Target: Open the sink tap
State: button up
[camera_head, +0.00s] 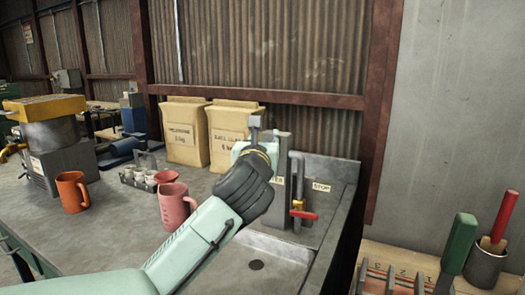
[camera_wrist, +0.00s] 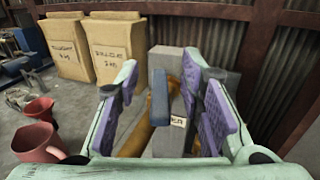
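The sink tap shows in the wrist view as a grey block with a blue-grey lever (camera_wrist: 160,97) and a curved brass pipe (camera_wrist: 134,138) beside it. The lever stands upright between the two purple-padded fingers of my gripper (camera_wrist: 160,78). The fingers are spread, with visible gaps to the lever. In the head view my gripper (camera_head: 256,150) is over the back of the sink (camera_head: 262,262), at the tap. The lever's top (camera_head: 255,124) shows above it; much of the tap is hidden behind my wrist.
A valve with a red handle (camera_head: 304,214) and a brass body stands just right of the tap, by a small label (camera_head: 321,187). Two paper bags (camera_head: 186,133) stand behind left. A pink mug (camera_head: 175,206) and an orange mug (camera_head: 72,191) stand on the left counter.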

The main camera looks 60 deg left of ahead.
notch_tip(320, 180, up, 8)
jog(key=shift+f, duration=0.15)
jog(key=shift+f, duration=0.1)
dwell(0.6)
